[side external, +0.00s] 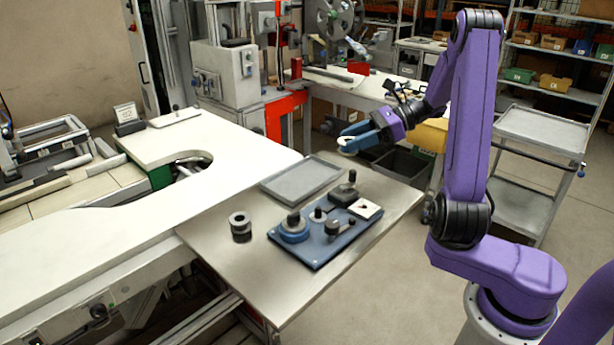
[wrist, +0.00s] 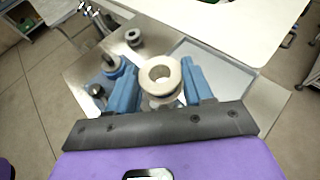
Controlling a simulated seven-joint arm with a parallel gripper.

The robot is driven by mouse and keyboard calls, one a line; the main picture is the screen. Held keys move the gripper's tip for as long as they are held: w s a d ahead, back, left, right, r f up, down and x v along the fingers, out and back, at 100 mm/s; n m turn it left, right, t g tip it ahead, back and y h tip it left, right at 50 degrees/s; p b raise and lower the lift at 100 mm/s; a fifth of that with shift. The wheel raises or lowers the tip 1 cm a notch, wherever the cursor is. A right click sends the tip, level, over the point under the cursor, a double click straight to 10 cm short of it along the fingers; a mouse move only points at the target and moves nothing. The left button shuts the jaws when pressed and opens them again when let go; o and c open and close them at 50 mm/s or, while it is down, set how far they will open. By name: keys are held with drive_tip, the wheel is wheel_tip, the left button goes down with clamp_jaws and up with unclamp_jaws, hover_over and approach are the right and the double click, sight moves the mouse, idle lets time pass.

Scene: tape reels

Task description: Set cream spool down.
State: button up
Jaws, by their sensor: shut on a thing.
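The cream spool (wrist: 160,76) is ring-shaped with a round hole through its middle. It sits between the two blue fingers of my gripper (wrist: 158,88) in the wrist view, and the fingers are shut on it. In the side view my gripper (side external: 350,145) holds the cream spool (side external: 347,151) in the air, above and behind the far right part of the metal table. Only a small part of the spool shows there.
A grey tray (side external: 300,180) lies on the metal table (side external: 215,245). A blue fixture plate (side external: 317,257) with several knobs and posts stands in front of it. A dark grey spool (side external: 240,227) stands left of the plate. The tray's floor looks empty.

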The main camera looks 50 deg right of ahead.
drive_tip(key=w+d+f, duration=0.2)
drive_tip(key=w+f, duration=0.2)
drive_tip(key=w, duration=0.5)
hover_over(320, 173)
drive_tip(key=f, duration=0.2)
drive_tip(key=s+f, duration=0.1)
drive_tip(key=f, duration=0.1)
drive_tip(key=shift+f, duration=0.35)
drive_tip(key=shift+w+d+f, duration=0.1)
drive_tip(key=shift+w+f, duration=0.45)
drive_tip(key=shift+f, duration=1.55)
drive_tip(key=shift+f, duration=0.15)
drive_tip(key=o, duration=1.1)
